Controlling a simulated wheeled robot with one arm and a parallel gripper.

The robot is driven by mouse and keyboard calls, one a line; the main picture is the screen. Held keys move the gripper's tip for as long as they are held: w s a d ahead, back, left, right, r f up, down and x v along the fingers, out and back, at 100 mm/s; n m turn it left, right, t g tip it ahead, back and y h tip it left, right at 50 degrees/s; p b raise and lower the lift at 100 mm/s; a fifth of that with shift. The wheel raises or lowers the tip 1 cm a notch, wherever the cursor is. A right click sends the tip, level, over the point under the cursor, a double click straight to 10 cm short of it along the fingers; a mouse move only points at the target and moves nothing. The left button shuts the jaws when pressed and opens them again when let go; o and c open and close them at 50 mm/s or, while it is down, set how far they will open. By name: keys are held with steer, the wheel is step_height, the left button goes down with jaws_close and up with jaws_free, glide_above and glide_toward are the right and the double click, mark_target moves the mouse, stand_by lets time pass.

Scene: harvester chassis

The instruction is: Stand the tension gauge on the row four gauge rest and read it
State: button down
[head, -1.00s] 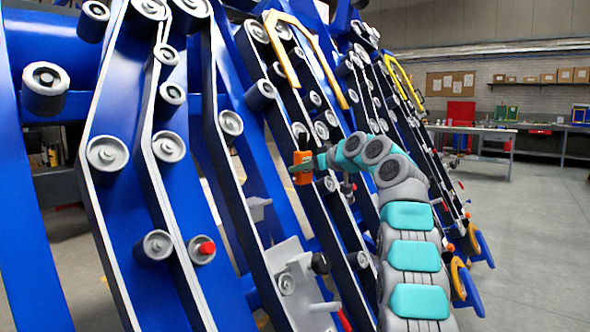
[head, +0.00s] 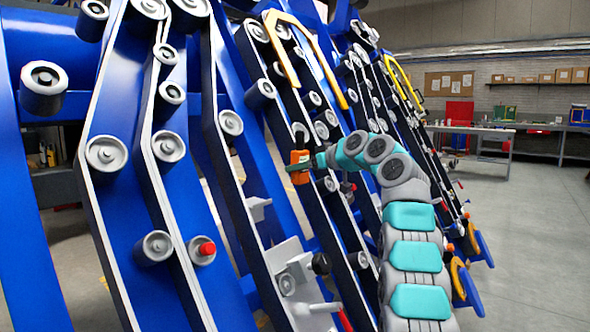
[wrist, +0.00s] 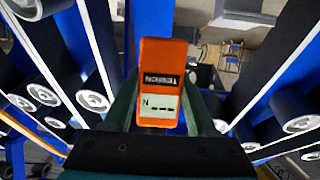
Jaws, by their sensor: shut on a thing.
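The tension gauge is a small orange box (head: 299,167). In the head view it is in front of a belt run in the middle of the blue chassis. My gripper (head: 314,161) is shut on it from the right. In the wrist view the gauge (wrist: 162,60) stands out between my two fingers (wrist: 160,112). Its pale display shows an N and dashes, with a dark label strip above. I cannot tell whether the gauge touches the belt or a rest. I cannot make out the row four gauge rest for sure in either view.
Blue row frames with belts and grey rollers (head: 107,153) fill the left and middle. Yellow curved guards (head: 300,40) rise above. Open floor (head: 530,220) and a workbench (head: 470,131) are at right.

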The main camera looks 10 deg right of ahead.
steer(key=shift+s+a+r, duration=0.15)
steer(key=shift+s, duration=0.15)
stand_by(0.5)
steer(key=shift+a+y, duration=0.1)
steer(key=shift+y, duration=0.2)
stand_by(0.5)
steer(key=shift+s+a+n, duration=0.15)
steer(key=shift+a+n, duration=0.1)
steer(key=shift+n, duration=0.05)
steer(key=shift+s+f, duration=0.2)
steer(key=shift+s+a+g+y, duration=0.2)
steer(key=shift+a+g+y, duration=0.05)
steer(key=shift+g+y, duration=0.05)
steer(key=shift+s, duration=0.1)
